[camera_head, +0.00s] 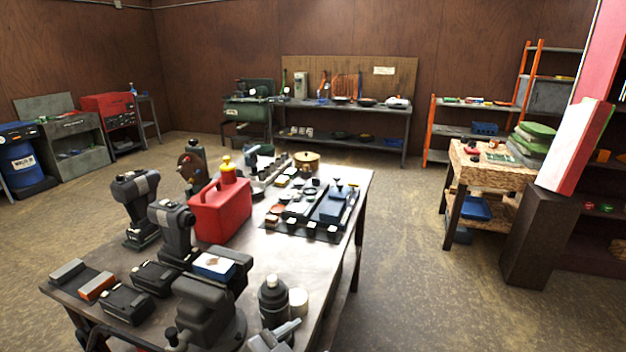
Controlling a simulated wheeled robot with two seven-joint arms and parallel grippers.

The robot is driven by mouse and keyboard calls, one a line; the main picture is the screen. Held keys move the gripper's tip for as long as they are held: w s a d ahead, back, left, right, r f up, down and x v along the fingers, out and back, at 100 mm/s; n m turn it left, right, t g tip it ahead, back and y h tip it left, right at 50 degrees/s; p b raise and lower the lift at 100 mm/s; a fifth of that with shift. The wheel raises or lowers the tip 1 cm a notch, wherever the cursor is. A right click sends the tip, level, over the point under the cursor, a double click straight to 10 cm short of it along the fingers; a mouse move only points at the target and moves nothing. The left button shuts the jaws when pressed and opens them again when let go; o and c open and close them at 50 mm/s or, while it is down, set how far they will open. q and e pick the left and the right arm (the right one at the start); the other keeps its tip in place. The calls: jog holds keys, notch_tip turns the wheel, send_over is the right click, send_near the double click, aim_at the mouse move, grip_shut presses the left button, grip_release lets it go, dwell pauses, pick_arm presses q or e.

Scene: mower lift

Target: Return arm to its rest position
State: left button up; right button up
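Neither of my grippers shows clearly in the head view, and I cannot see whether they are open or hold anything. No arm comes in from the left or the right. A metal-topped table (310,262) stands in front of me. On it are a red fuel can (220,208) with a yellow cap, black power tools (137,205), and a dark bottle (272,298). A grey metal piece (275,338) is cut off at the bottom edge, and I cannot tell what it is.
A wooden workbench (490,172) and a dark pillar (540,238) with a red and white block (580,145) stand at the right. A long bench (345,110) and an orange-framed shelf (470,130) line the back. Floor (410,270) is clear right of the table.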

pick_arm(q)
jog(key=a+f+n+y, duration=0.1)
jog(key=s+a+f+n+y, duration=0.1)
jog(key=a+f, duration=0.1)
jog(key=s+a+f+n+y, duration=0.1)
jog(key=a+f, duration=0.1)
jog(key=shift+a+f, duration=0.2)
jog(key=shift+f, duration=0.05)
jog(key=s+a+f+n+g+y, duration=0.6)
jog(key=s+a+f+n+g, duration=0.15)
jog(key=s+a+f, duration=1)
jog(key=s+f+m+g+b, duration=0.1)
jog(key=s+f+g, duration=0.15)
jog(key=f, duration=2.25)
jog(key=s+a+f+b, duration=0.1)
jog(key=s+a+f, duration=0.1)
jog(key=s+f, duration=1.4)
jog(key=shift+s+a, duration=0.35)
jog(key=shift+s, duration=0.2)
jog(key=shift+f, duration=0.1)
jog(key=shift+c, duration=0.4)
